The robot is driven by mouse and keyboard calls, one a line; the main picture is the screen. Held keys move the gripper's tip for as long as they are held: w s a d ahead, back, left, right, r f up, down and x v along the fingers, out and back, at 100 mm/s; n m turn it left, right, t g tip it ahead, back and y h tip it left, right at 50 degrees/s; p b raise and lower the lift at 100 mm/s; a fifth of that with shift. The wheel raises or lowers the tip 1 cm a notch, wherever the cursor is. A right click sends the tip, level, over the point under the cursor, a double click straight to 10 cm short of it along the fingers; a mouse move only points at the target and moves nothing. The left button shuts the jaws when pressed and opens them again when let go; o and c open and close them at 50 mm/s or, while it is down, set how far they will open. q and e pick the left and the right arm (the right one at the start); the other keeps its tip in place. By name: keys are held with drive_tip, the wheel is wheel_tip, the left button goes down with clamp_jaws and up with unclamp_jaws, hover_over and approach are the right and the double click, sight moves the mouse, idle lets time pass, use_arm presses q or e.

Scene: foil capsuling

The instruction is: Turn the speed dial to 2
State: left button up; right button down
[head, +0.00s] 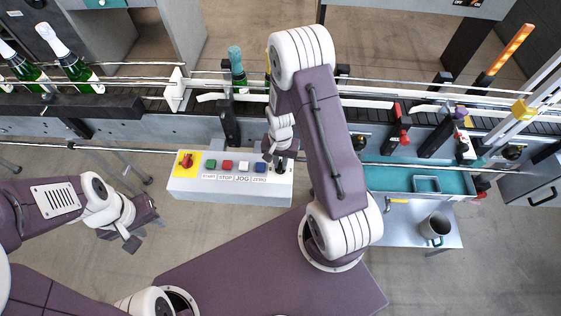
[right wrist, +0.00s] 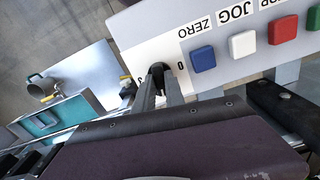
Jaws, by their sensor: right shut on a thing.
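The white control box (head: 230,192) stands in front of the conveyor. It carries START, STOP, JOG and ZERO buttons. My right gripper (head: 281,168) is at the box's right end. In the right wrist view my right gripper (right wrist: 160,88) is shut on the black speed dial (right wrist: 157,69), which is mostly hidden between the fingers. A printed 0 shows beside the dial and another mark, partly covered, shows to its left. I cannot read the dial's pointer. My left gripper (head: 143,232) is open and empty, low and left of the box, above the floor.
A red emergency knob (head: 186,160) on a yellow plate is at the box's left end. The blue ZERO button (right wrist: 203,59) is close to my right fingers. Green bottles (head: 75,68) stand on the conveyor at the left. A mug (head: 435,228) stands on a side table at the right.

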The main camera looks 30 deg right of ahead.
sight(280, 165)
drive_tip(key=shift+w+r+m, duration=0.1)
drive_tip(key=shift+m, duration=1.8)
drive_tip(key=c, duration=1.5)
unclamp_jaws()
drive_tip(key=shift+o, duration=0.5)
drive_tip(key=shift+a, duration=0.1)
wheel_tip(280, 165, up, 9)
